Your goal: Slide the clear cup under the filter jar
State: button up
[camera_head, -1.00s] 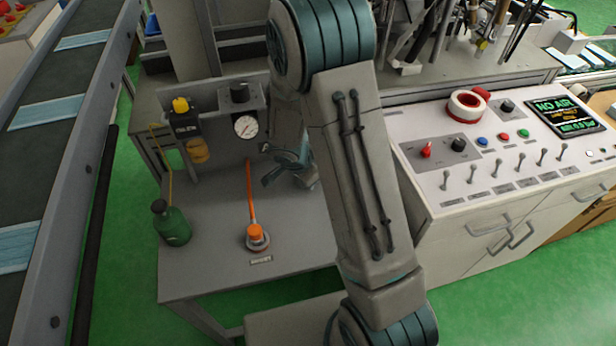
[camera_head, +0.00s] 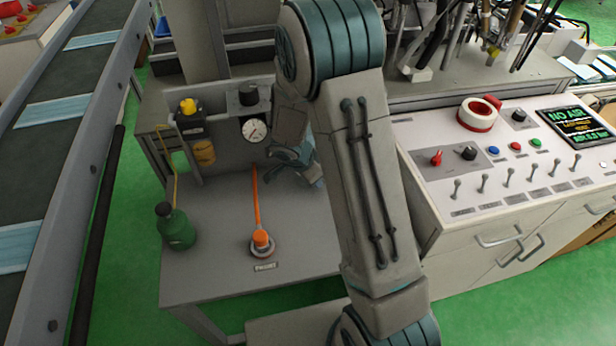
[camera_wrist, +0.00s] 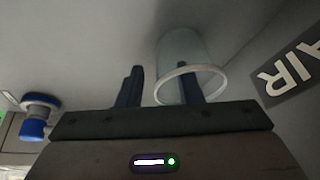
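The filter jar (camera_head: 204,152) is amber and hangs below a black unit with a yellow knob at the back left of the grey bench. The clear cup (camera_wrist: 172,56) shows in the wrist view, see-through with a whitish rim toward me. My gripper (camera_wrist: 159,84) has its two dark blue fingers apart. The left finger is outside the cup's left side. The right finger overlaps the cup, and I cannot tell whether it is inside or behind it. In the head view my gripper (camera_head: 292,165) is right of the jar, partly hidden by my arm. The cup is not clear there.
A pressure gauge (camera_head: 255,129) is between jar and gripper. A green bottle (camera_head: 175,227) stands at left. A control panel (camera_head: 500,165) is at right. Bare bench lies in front of the jar.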

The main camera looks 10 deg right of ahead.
jog(key=shift+w+d+r, duration=0.25)
jog(key=shift+d, duration=0.2)
jog(key=shift+a+r, duration=0.15)
jog(key=shift+r, duration=0.25)
jog(key=v, duration=0.6)
jog(key=shift+s+a, duration=0.35)
jog(key=shift+a, duration=0.2)
